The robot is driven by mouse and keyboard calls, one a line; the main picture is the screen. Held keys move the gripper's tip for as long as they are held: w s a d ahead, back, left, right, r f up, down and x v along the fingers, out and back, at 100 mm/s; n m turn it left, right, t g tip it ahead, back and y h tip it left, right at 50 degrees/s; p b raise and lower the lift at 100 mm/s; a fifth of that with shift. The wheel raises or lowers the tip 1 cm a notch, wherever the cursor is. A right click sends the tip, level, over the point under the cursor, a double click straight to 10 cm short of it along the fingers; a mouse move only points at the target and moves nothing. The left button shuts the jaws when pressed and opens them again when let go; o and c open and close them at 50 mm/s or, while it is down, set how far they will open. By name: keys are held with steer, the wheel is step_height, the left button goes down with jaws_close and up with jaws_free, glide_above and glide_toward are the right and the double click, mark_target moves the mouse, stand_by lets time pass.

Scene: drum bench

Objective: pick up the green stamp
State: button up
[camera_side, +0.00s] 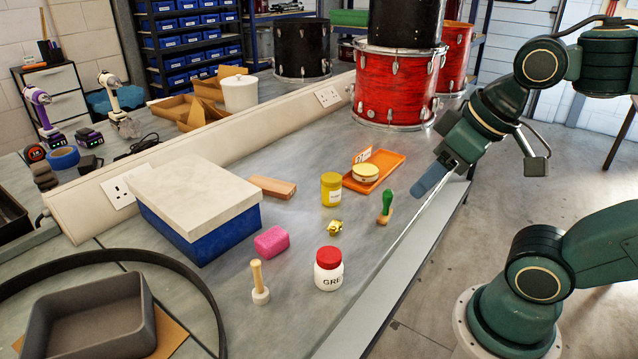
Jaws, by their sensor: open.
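The green stamp (387,204) stands upright on the grey bench near its right edge, with a green handle on a small wooden base. My gripper (424,186) is above and to the right of the stamp, near the bench's right edge. It is open and apart from the stamp, with nothing seen between its fingers. The fingers overlap in this view, so the gap between them is hidden.
An orange tray (396,160) with a round tin (365,173) lies behind the stamp. A yellow jar (331,189), a gold piece (335,227) and a red-lidded jar (328,270) stand to its left. A red drum (395,88) stands farther back. Bare bench lies in front of the stamp.

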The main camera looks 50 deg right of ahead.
steer(key=n+g, duration=0.6)
steer(key=n, duration=1.3)
glide_above(388, 190)
steer(key=f, duration=1.2)
steer(key=shift+a, duration=0.3)
steer(key=shift+d+f+n, duration=0.25)
steer(key=shift+d+n, duration=0.1)
steer(key=shift+n, duration=0.05)
steer(key=shift+f, duration=4.3)
steer(key=shift+f, duration=0.1)
